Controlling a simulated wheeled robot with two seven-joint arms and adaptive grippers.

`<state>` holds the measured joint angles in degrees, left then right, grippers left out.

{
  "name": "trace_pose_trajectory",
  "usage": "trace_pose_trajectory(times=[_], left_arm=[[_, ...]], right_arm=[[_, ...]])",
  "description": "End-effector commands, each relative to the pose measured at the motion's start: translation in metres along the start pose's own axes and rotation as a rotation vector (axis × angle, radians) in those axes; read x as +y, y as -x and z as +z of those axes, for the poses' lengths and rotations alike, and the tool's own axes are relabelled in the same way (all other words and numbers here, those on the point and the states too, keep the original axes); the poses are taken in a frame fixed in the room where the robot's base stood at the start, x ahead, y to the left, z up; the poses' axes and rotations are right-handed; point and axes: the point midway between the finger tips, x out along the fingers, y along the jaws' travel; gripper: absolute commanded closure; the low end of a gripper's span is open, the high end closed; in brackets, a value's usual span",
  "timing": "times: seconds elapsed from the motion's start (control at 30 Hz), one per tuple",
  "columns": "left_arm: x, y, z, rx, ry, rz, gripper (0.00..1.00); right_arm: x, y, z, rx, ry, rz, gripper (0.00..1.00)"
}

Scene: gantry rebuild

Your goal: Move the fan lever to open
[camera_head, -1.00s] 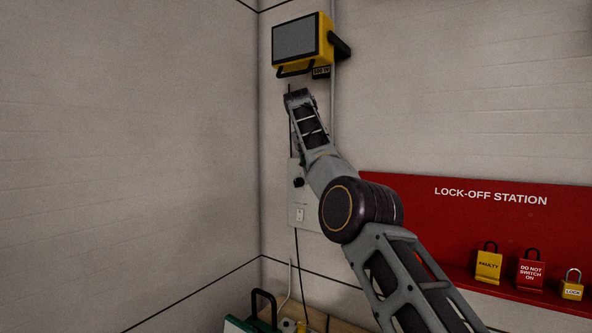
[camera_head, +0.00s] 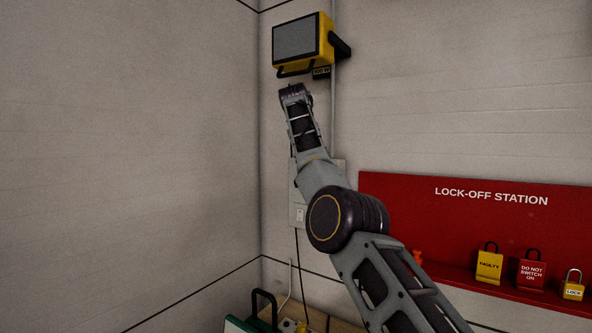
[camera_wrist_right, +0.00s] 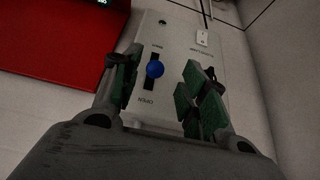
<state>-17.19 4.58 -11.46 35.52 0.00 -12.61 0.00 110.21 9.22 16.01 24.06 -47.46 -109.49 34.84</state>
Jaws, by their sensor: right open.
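The fan lever shows in the right wrist view as a blue ball knob (camera_wrist_right: 155,69) in a dark upright slot, near the slot's middle. The word OPEN (camera_wrist_right: 147,100) is printed just below the slot; a small label above it is too blurred to read. My right gripper (camera_wrist_right: 161,78) is open, with its green-padded fingers on either side of the knob. I see no clear contact with it. In the head view the pale control panel (camera_head: 297,208) is partly covered by my right arm, which hides the lever and my right gripper. My left gripper is not in view.
A yellow floodlight (camera_head: 298,41) hangs on the wall above my right arm. The left wall is bare.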

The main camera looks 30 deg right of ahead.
Motion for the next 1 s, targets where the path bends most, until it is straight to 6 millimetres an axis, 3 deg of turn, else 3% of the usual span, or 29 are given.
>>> trace_pose_trajectory(times=[0.33,1.0], left_arm=[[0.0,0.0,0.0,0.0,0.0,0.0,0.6],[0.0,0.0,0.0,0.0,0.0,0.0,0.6]], right_arm=[[0.003,0.001,0.01,-0.01,-0.006,0.002,0.57],[0.001,0.022,0.043,-0.006,-0.005,-0.002,0.57]])
